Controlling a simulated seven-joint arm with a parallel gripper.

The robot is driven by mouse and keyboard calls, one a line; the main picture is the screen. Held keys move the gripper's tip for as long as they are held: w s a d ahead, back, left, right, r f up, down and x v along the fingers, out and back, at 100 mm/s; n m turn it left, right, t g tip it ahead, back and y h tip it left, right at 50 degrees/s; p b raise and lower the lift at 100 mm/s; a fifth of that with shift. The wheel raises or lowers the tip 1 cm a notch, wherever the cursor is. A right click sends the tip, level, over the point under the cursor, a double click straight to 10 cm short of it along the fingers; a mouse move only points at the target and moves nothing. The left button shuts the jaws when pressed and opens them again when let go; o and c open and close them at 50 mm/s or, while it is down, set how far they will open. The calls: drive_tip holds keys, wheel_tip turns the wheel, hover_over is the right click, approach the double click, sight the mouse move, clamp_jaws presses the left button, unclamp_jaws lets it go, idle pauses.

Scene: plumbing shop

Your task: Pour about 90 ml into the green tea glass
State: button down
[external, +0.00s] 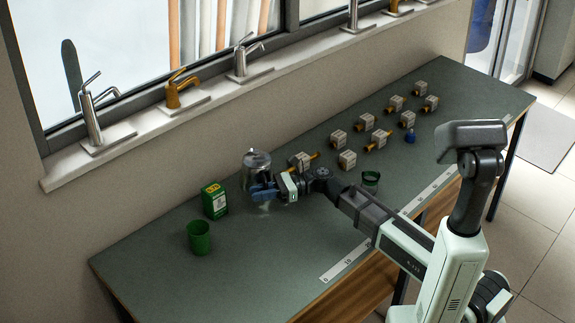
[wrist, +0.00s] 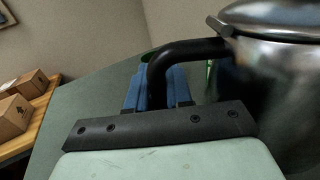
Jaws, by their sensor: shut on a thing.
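A shiny metal pot with a lid (external: 257,161) is at the left part of the bench, and it fills the right of the wrist view (wrist: 285,85). Its black handle (wrist: 188,50) is between the blue fingers of my gripper (wrist: 160,90). My gripper (external: 265,190) is shut on that handle. The pot looks about upright; I cannot tell if its base touches the bench. A green glass (external: 199,238) stands upright at the front left, apart from the pot.
A green and yellow box (external: 214,200) stands between the pot and the left glass. Several small boxes with brass fittings (external: 347,159) and a blue item (external: 410,136) are to the right. A marked white strip (external: 348,262) runs along the front edge. Taps line the sill behind.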

sight(242, 176)
drive_tip(key=w+a+m+t, duration=0.1)
drive_tip(key=w+t, duration=0.1)
drive_tip(key=w+a+m+t, duration=0.1)
drive_tip(key=w+m+t, duration=0.1)
drive_tip(key=w+t, duration=0.1)
drive_tip(key=w+a+m+t, duration=0.1)
drive_tip(key=w+m+t, duration=0.1)
drive_tip(key=t, duration=0.1)
drive_tip(key=shift+w+f+y, duration=0.2)
drive_tip(key=shift+w+y, duration=0.2)
drive_tip(key=w+m+t+h, duration=0.1)
drive_tip(key=w+m+t, duration=0.1)
drive_tip(key=w+m+t+h, duration=0.1)
drive_tip(key=w+t, duration=0.1)
drive_tip(key=t, duration=0.1)
drive_tip(key=w+d+m+t, duration=0.1)
drive_tip(key=w+m+t, duration=0.1)
drive_tip(key=w+t, duration=0.1)
drive_tip(key=shift+f+m+h, duration=0.25)
drive_tip(key=shift+m+h, duration=0.05)
drive_tip(key=shift+h, duration=0.1)
drive_tip(key=w+d+m+t+h, duration=0.3)
drive_tip(key=d+m+h, duration=0.3)
drive_tip(key=h, duration=0.2)
drive_tip(key=w+d+f+m+t+h, duration=0.1)
drive_tip(key=w+d+m+t+h, duration=0.2)
drive_tip(key=d+m+t+h, duration=0.2)
drive_tip(key=shift+d+f+m+h, duration=0.2)
drive_tip(key=shift+d+m+h, duration=0.5)
drive_tip(key=shift+d+h, duration=0.65)
